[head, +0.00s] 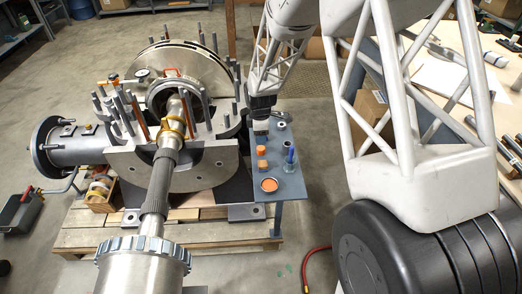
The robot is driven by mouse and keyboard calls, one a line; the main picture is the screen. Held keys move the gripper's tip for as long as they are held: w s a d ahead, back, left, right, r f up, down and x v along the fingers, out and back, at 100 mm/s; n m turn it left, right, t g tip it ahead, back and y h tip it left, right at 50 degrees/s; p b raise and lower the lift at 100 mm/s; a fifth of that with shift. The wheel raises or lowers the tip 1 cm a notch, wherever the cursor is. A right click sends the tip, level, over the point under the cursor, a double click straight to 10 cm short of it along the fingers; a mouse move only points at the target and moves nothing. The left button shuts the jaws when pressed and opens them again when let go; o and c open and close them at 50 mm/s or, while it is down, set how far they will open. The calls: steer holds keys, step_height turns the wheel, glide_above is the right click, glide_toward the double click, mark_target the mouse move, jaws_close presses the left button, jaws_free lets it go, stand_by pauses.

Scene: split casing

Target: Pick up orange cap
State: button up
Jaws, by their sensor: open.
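A small orange cap (261,150) stands on the narrow blue-grey side table (290,190), right of the split casing. My gripper (261,133) is pointing down over the far part of this table, just beyond the cap in the picture. The jaws are open and I see nothing held in them. The fingertips are small and dark here, and I cannot tell their height above the table. A tan-orange piece (262,165) and a round dish with an orange inside (268,185) stand nearer the front of the table.
The grey casing (205,165) with upright studs and a shaft stands close on the left. On the table are a blue upright item (290,157), a grey cylinder (281,125) and a small ring (287,144). A red hose (318,258) lies on the floor.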

mark_target(261, 148)
steer(key=shift+f, duration=1.1)
steer(key=shift+d+f, duration=0.15)
steer(key=shift+f, duration=2.45)
steer(key=shift+c, duration=0.5)
steer(key=c, duration=0.6)
